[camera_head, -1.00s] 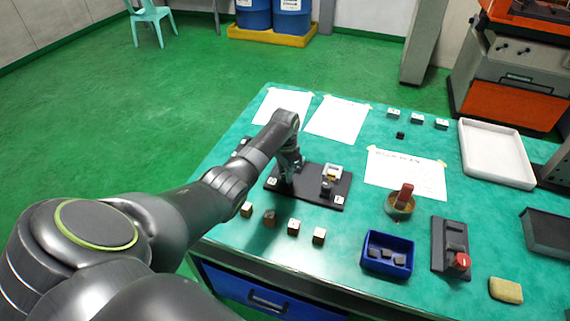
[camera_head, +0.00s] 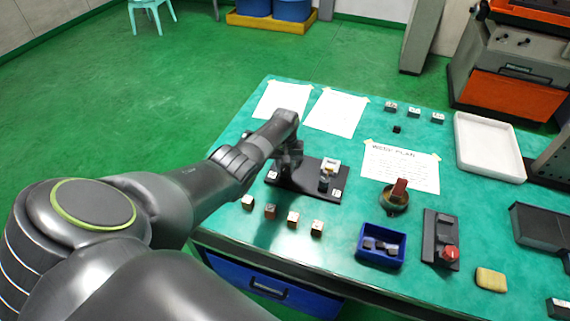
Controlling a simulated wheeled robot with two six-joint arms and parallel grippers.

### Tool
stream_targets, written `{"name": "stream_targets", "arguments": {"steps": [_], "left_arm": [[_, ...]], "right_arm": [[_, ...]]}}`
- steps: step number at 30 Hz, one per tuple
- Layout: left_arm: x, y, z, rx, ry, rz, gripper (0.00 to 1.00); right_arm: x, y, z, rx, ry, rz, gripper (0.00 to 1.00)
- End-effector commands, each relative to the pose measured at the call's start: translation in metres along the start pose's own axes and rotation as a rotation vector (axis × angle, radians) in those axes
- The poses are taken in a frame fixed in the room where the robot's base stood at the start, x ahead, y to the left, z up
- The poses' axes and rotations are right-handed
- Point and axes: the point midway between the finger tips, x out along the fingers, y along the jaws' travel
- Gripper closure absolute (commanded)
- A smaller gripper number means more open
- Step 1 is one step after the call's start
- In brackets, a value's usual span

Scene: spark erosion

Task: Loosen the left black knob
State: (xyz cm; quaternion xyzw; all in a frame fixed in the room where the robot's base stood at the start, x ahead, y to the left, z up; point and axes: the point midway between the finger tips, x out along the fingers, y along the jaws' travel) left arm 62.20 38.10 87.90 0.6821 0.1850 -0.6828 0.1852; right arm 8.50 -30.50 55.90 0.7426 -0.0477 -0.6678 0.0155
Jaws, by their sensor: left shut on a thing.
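A black base plate (camera_head: 305,189) lies on the green table, with a pale label at each end. My left gripper (camera_head: 285,168) points down over the plate's left end and is shut on the left black knob, which the gripper and wrist hide. A small metal fixture (camera_head: 328,172) with a pale top block stands on the plate's right part, apart from my gripper. My right gripper is out of view.
Several small blocks (camera_head: 270,211) lie in front of the plate. Paper sheets (camera_head: 335,113) lie behind. A white tray (camera_head: 489,146) is at far right.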

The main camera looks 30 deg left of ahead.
Motion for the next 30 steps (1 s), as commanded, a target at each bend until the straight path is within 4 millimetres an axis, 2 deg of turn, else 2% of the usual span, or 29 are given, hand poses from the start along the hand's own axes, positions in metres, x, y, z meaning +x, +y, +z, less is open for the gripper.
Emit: {"name": "stream_targets", "arguments": {"steps": [12,28,29,30], "left_arm": [[-0.0013,0.0004,-0.001,-0.174,0.003,0.0,0.92],[-0.0012,0.0005,-0.0014,-0.195,0.004,0.001,0.92],[-0.0012,0.0005,-0.0014,-0.195,0.004,0.001,0.66],[-0.0012,0.0005,-0.0014,-0.194,0.004,0.001,0.6]], "right_arm": [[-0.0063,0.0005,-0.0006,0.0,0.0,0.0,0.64],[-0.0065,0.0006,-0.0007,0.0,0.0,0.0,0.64],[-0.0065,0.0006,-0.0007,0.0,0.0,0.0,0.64],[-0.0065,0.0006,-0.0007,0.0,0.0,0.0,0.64]]}}
